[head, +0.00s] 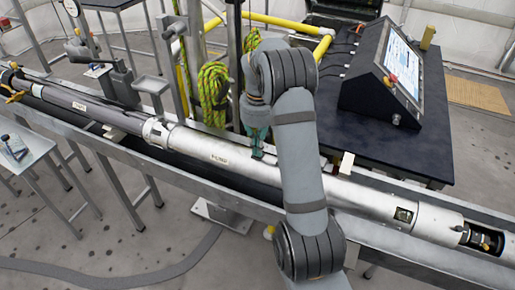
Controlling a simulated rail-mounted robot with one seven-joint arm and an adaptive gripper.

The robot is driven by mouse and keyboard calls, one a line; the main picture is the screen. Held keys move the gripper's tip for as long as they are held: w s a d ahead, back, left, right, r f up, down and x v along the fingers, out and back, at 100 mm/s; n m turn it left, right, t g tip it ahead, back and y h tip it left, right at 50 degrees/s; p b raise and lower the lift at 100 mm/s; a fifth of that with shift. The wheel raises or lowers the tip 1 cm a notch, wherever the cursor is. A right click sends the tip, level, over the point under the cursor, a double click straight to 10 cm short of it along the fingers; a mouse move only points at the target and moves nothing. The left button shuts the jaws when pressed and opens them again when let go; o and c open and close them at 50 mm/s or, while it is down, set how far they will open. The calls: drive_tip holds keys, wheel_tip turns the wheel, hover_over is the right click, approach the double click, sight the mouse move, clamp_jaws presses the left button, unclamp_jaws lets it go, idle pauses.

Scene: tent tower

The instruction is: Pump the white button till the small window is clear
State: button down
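A long silver tube lies in a grey trough and runs from upper left to lower right in the head view. A small window (404,215) is a dark square opening near its right end, with something pale inside; I cannot tell if it is clear. A small white block (346,163) shows beside the tube, right of my arm; I cannot tell if it is the white button. My gripper (258,150) points down at the middle of the tube, partly behind my arm. Its fingertips are too small to show whether they are open or touching the tube.
A console with a lit screen (402,62) stands on a dark table (437,150) at the right. Coiled yellow-green rope (213,85) hangs behind the tube. A small side table (28,140) stands at the left. Metal posts rise behind the trough (110,148).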

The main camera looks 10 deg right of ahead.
drive_tip(key=shift+f, duration=0.1)
wheel_tip(320, 180, up, 14)
drive_tip(key=p, duration=0.3)
idle(0.4)
idle(0.7)
